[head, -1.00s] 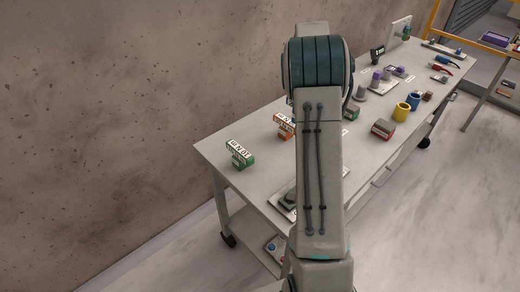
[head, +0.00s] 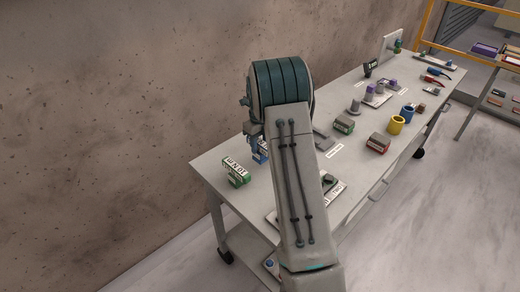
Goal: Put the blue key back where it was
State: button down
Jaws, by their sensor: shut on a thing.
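The blue key (head: 261,155) shows as a small blue piece with a pale label, left of my arm in the head view. My gripper (head: 256,139) is just above it, partly hidden by my arm, and is shut on it. The blue key is over or at the tabletop near the wall-side edge; I cannot tell whether its bottom touches. A green labelled block (head: 237,173) stands a little to its left and nearer. The place behind my forearm is hidden.
The grey table (head: 213,183) runs along the wall.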

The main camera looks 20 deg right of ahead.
jog(key=shift+f+p, duration=0.5)
jog(key=shift+f, duration=1.35)
jog(key=shift+f, duration=0.1)
jog(key=c, duration=0.9)
grip_release()
jog(key=shift+o, duration=0.2)
